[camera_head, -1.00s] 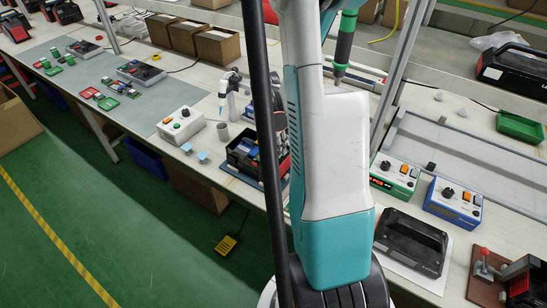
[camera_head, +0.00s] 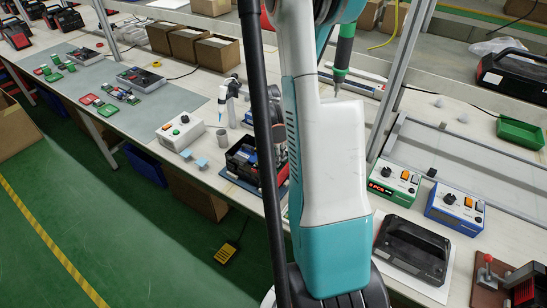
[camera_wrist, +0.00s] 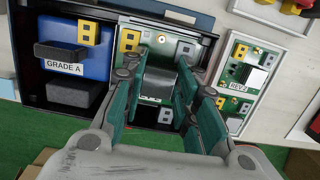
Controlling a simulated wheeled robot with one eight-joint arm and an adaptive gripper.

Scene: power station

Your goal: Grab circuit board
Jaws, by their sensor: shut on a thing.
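In the wrist view my gripper (camera_wrist: 157,84) has its teal fingers on both sides of a green circuit board (camera_wrist: 160,40) with a grey block on it. The fingers are closed against it, though the exact contact is partly hidden. The board is at a dark tray (camera_wrist: 118,12), beside a blue block marked GRADE A (camera_wrist: 76,44). I cannot tell whether it is lifted. A second green board (camera_wrist: 252,70) with a white label lies to the right, outside the tray. In the head view my arm hides most of the gripper near the black tray (camera_head: 238,165).
A white control box (camera_head: 180,133) and small blue pieces stand left of the tray. Green (camera_head: 393,183) and blue (camera_head: 455,205) control boxes and a black case (camera_head: 411,248) stand right of my arm. Green floor lies in front of the bench.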

